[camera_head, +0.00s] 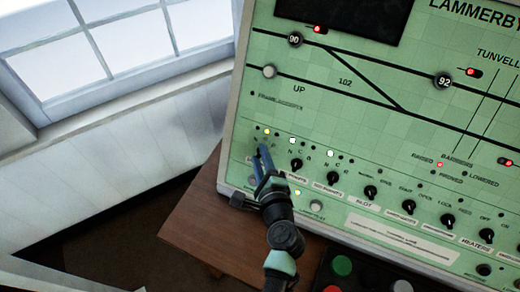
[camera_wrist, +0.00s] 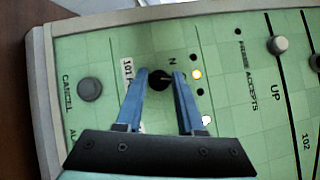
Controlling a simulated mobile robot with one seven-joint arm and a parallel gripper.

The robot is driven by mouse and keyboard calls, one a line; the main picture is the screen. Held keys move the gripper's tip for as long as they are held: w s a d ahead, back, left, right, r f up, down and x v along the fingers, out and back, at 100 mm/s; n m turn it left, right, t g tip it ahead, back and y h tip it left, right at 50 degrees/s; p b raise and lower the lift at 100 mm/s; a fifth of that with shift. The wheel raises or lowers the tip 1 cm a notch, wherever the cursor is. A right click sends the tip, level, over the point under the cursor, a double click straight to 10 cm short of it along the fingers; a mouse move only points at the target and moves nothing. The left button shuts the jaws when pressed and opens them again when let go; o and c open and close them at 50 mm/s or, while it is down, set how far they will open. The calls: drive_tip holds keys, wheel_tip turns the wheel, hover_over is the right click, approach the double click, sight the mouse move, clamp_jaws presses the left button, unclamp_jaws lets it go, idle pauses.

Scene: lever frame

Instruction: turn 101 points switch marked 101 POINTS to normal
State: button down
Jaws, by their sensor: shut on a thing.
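The points switch is a small black knob (camera_wrist: 158,82) on the green panel, beside a white label (camera_wrist: 127,74) on which "101" can be read in the wrist view. My gripper (camera_wrist: 161,76) has its two blue fingers on either side of this knob, closed on it. A letter N stands just above the knob in the wrist view. Which way the knob's pointer faces is hard to tell. In the head view my gripper (camera_head: 262,152) reaches the panel's lower left, and its fingers hide the knob there.
A lit yellowish lamp (camera_wrist: 197,74) sits beside the knob, between dark ones. A similar black knob (camera_head: 296,164) is close to the right of my gripper. A grey button (camera_wrist: 89,89) is left of the label. A wooden desk (camera_head: 200,225) lies below the panel.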

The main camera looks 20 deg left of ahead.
drive_tip(key=n+g+p, duration=0.2)
drive_tip(key=n+p, duration=0.1)
drive_tip(key=r+n+g+h+p, duration=0.1)
drive_tip(key=n+p, duration=0.1)
drive_tip(key=p, duration=0.1)
drive_tip(key=shift+w+n+g, duration=0.15)
drive_tip(key=shift+n+g, duration=0.25)
drive_tip(key=n+g+h+p, duration=0.1)
drive_tip(key=n+p, duration=0.1)
drive_tip(key=p, duration=0.1)
drive_tip(key=shift+n, duration=0.3)
drive_tip(key=shift+a+n+g+h+p, duration=0.1)
drive_tip(key=shift+n+g+h+p, duration=0.4)
drive_tip(key=shift+n+h+p, duration=0.25)
drive_tip(key=shift+f, duration=0.1)
drive_tip(key=c, duration=0.5)
unclamp_jaws()
drive_tip(key=v, duration=1.3)
drive_tip(key=shift+w, duration=0.15)
